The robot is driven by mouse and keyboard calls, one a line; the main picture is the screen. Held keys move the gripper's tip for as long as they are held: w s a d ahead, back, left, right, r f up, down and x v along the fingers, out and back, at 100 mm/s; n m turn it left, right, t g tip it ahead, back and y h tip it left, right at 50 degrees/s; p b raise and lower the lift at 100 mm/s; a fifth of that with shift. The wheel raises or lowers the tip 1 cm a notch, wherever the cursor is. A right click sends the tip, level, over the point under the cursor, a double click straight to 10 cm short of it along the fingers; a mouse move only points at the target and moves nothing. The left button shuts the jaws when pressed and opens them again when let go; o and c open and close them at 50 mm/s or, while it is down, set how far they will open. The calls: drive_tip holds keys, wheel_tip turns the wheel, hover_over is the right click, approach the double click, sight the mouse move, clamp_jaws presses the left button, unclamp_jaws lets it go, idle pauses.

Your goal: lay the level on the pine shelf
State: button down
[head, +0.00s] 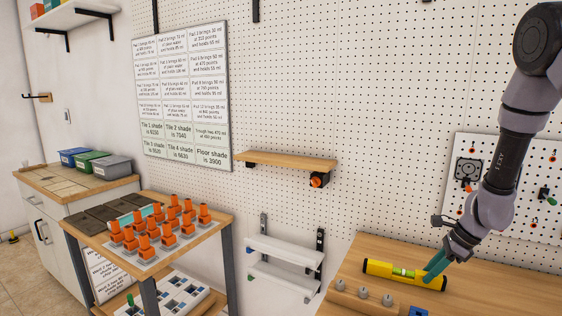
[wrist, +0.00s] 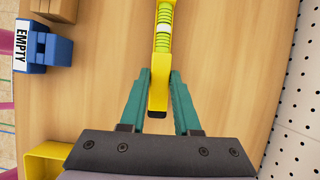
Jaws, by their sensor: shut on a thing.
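The level (head: 382,268) is a yellow bar with a green vial, at the bench in the head view. My gripper (head: 436,264) is shut on it near its right end, with teal fingers. In the wrist view the fingers of my gripper (wrist: 160,76) stand on both sides of the level (wrist: 160,94), which runs away up the picture. I cannot tell whether the level touches the bench or hangs just above it. The pine shelf (head: 285,159) is a short board on the pegboard wall, left of my arm and higher than the bench. Its visible top looks bare.
An orange-and-black device (head: 319,180) hangs at the shelf's right end. White rails (head: 285,253) are below it. A wooden block with knobs (head: 364,297) lies in front of the level. A blue holder marked EMPTY (wrist: 42,47) sits left in the wrist view. A rack of orange pieces (head: 160,232) stands left.

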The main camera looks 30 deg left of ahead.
drive_tip(key=shift+r, duration=2.5)
